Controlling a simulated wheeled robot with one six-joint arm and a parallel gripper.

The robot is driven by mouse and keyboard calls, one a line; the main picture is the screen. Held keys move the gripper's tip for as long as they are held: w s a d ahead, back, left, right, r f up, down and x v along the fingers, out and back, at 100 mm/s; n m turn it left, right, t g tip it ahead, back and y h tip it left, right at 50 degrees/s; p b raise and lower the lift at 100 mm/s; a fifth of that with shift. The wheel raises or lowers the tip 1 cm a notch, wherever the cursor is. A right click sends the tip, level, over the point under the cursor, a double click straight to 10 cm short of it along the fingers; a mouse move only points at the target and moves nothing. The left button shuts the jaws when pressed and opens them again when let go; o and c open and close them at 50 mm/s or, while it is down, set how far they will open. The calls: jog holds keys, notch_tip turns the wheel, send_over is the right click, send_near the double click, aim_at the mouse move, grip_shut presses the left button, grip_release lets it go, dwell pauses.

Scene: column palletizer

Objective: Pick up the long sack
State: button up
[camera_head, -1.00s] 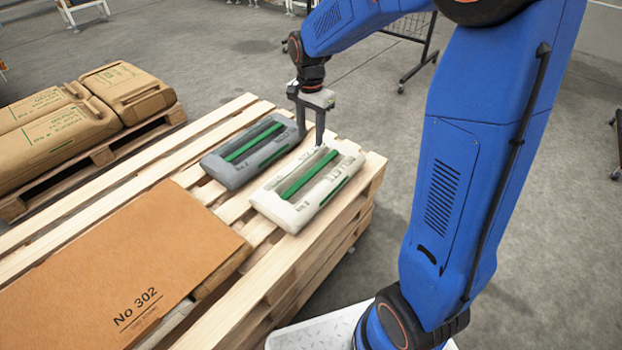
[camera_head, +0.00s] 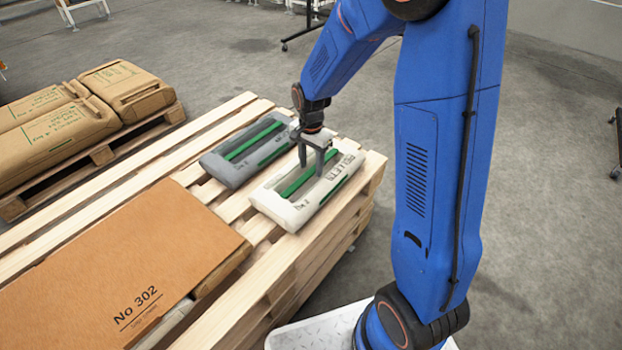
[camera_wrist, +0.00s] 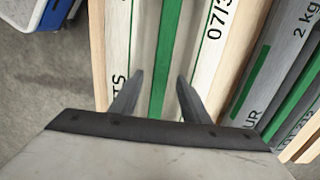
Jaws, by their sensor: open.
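A white sack (camera_head: 283,212) with a green stripe lies flat near the pallet's right edge. A dark grey sack (camera_head: 228,172) of similar shape lies beside it, to its left; I cannot tell which is longer. My gripper (camera_head: 312,168) points down over the far half of the white sack, open and empty. In the wrist view my gripper (camera_wrist: 158,95) has one finger on each side of the green stripe of the white sack (camera_wrist: 203,35). The grey sack (camera_wrist: 268,62) is to the right there. Whether the fingertips touch the white sack is unclear.
Brown sacks (camera_head: 125,88) lie on another pallet at the left. The floor beyond is mostly clear.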

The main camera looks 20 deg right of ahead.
notch_tip(320, 180, down, 2)
grip_shut()
dwell(0.3)
jog(key=shift+w+r, duration=0.1)
dwell(1.2)
